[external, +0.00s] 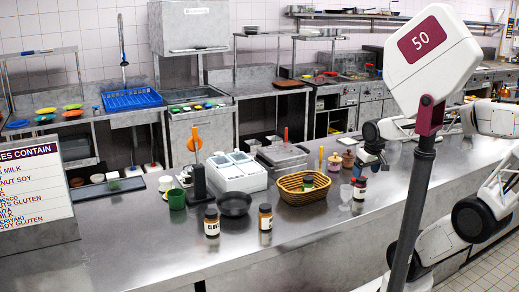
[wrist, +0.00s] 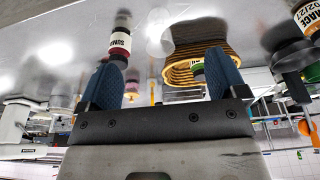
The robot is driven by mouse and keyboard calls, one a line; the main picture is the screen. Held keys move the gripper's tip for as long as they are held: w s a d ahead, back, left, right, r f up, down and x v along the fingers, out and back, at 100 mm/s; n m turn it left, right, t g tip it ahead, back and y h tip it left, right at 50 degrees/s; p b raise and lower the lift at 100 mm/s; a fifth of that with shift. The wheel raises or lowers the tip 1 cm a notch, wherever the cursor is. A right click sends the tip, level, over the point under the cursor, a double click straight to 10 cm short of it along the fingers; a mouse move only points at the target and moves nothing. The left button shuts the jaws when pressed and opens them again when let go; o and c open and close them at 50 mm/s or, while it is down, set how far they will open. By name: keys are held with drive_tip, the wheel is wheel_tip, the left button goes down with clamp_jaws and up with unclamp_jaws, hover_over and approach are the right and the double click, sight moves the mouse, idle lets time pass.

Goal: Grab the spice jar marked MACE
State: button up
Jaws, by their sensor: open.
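The spice jar marked MACE (wrist: 306,17) is at the upper right edge of the wrist view, partly cut off. By its place left of the basket, it seems to be the orange-brown jar with a dark lid (external: 265,217) in the external view, where its label is too small to read. A dark red jar, its label starting SUMA (wrist: 120,42), is near my left finger in the wrist view; it seems to be the jar (external: 360,190) below my gripper (external: 367,164). My gripper (wrist: 162,78) is open and empty, above the counter, right of the MACE jar.
A jar labelled CLOVE (external: 211,223) stands at the counter's front left. A dark bowl (external: 235,204) is between it and the MACE jar. A wicker basket (external: 303,198) stands between the MACE jar and my gripper. A sign pole (external: 415,200) stands in front.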

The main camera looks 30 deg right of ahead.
drive_tip(key=w+a+n, duration=0.1)
drive_tip(key=w+a, duration=0.6)
drive_tip(key=n+g, duration=0.3)
drive_tip(key=n, duration=0.1)
approach(265, 207)
wheel_tip(265, 207, down, 5)
drive_tip(key=shift+s+d+f, duration=0.1)
drive_tip(key=shift+f, duration=1.3)
drive_tip(key=shift+d+f, duration=0.15)
drive_tip(key=shift+f, duration=2.45)
